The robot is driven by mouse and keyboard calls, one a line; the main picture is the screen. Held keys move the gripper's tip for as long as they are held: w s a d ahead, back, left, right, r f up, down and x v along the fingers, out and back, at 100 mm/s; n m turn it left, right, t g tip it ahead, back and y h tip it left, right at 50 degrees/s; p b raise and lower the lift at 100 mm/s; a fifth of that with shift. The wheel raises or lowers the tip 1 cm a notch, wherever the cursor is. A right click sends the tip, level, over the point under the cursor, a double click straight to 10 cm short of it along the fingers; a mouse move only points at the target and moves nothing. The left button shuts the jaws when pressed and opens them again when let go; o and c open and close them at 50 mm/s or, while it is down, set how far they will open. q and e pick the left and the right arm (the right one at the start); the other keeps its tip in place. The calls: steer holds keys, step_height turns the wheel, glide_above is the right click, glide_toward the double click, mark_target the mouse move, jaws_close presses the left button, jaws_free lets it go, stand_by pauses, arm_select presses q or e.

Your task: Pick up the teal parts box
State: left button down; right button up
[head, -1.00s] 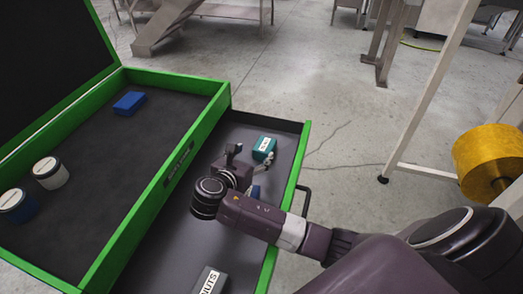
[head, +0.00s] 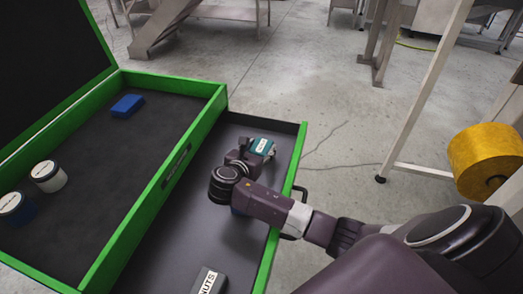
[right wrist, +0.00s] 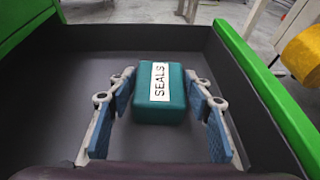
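The teal parts box (head: 262,147) lies near the far end of the open drawer (head: 215,240). In the right wrist view the teal box (right wrist: 146,98) has a white label reading SEALS on top. My right gripper (head: 255,154) is at the box, coming from the near side. In the right wrist view the right gripper (right wrist: 160,98) is open, with one blue-padded finger on each side of the box. Gaps show between the pads and the box. My left gripper is not in view.
A grey box labelled NUTS (head: 209,281) lies at the drawer's near end. A yellow spool (head: 486,160) stands at right.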

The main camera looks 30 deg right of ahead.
steer(key=c, duration=0.7)
steer(key=shift+c, duration=0.2)
